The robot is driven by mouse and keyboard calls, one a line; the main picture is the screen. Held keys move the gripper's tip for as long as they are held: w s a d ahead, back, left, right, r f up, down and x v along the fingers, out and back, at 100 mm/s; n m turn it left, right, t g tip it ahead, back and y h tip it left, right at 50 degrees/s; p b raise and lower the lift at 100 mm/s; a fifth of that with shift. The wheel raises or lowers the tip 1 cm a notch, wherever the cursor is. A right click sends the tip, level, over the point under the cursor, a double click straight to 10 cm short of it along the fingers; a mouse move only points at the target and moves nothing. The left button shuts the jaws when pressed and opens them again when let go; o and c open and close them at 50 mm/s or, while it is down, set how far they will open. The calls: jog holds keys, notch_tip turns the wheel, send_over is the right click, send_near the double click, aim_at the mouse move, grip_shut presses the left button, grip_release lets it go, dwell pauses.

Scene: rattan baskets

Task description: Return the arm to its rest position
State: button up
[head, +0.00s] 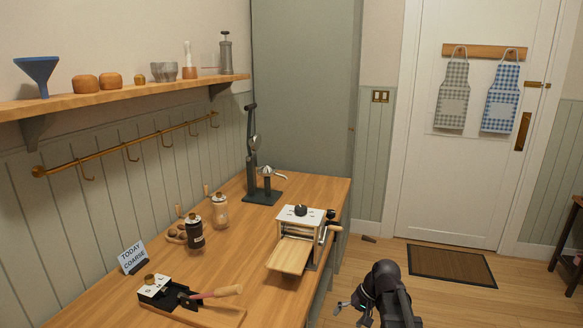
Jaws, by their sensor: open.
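My gripper (343,308) shows at the bottom of the head view, at the end of my dark arm. It is open and nothing shows between its fingers. It is in front of the wooden worktop's (255,235) right edge, apart from the things on the worktop. The lower part of my arm is cut off by the picture's bottom edge.
A white-topped machine with a wooden tray (288,257) and side crank stands near the worktop's right edge, closest to my gripper. A black lever stand (251,160), jars (195,231) and a sign (132,256) stand further left.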

jog(key=s+f+n+h, duration=0.2)
jog(key=s+h, duration=0.3)
jog(key=s, duration=0.5)
notch_tip(320, 180, up, 17)
jog(key=p, duration=1.7)
jog(key=shift+d+f+h, duration=0.15)
jog(key=shift+d+h, duration=0.15)
jog(key=shift+d, duration=0.1)
jog(key=c, duration=0.5)
jog(key=shift+s+f, duration=0.1)
jog(key=shift+s, duration=0.05)
